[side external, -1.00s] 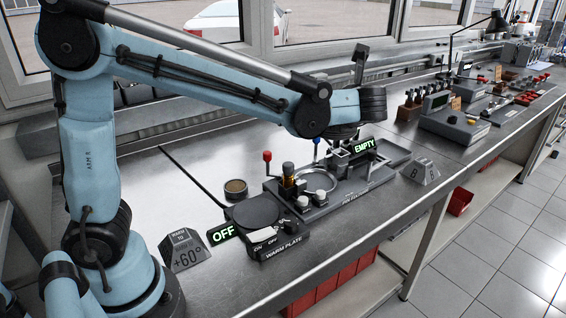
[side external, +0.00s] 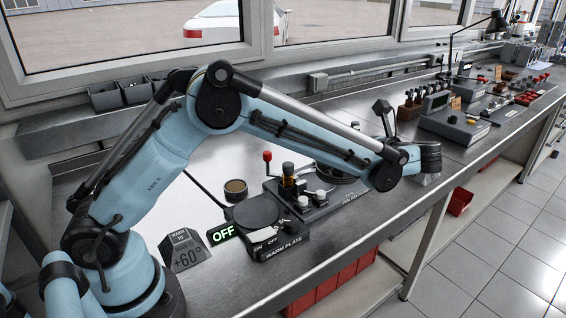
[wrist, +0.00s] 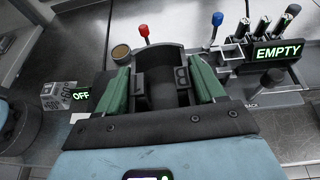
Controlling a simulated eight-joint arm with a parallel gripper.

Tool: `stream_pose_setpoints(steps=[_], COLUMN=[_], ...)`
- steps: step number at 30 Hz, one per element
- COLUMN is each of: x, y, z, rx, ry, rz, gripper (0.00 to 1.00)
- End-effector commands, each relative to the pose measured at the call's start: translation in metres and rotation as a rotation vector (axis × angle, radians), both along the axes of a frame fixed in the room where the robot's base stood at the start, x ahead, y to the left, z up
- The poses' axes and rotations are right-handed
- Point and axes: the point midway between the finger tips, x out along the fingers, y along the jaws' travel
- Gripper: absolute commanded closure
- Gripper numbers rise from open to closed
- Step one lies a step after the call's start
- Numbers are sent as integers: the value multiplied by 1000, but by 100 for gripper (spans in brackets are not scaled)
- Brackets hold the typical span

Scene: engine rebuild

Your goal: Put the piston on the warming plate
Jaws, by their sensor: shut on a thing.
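My gripper (wrist: 160,88) is shut on a dark grey, hollow cylinder, the piston (wrist: 160,57), between its green fingers in the wrist view. In the side view my arm's end hangs by the bench's front edge, right of the fixture; the fingers and piston are hidden there. The warming plate (side external: 256,211) is a dark round disc on a black base, left of my gripper. Nothing rests on it. Its sign (side external: 222,233) reads OFF, and the sign also shows in the wrist view (wrist: 81,96).
A fixture with a red lever (side external: 267,157), a blue lever (wrist: 217,20) and an EMPTY sign (wrist: 278,52) stands right of the plate. A small round tin (side external: 235,190) sits behind the plate. A +60° block (side external: 185,250) stands left.

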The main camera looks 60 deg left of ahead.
Motion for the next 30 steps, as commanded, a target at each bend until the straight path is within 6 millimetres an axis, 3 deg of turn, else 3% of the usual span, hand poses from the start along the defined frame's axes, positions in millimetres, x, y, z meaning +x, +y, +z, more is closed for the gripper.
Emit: stream_pose_setpoints(steps=[8,21,30], x=[3,29,37], y=[9,89,111], z=[-5,-55,-71], rx=[1,1,2], ry=[-1,0,0], rz=[0,1,-2], gripper=[80,80,80])
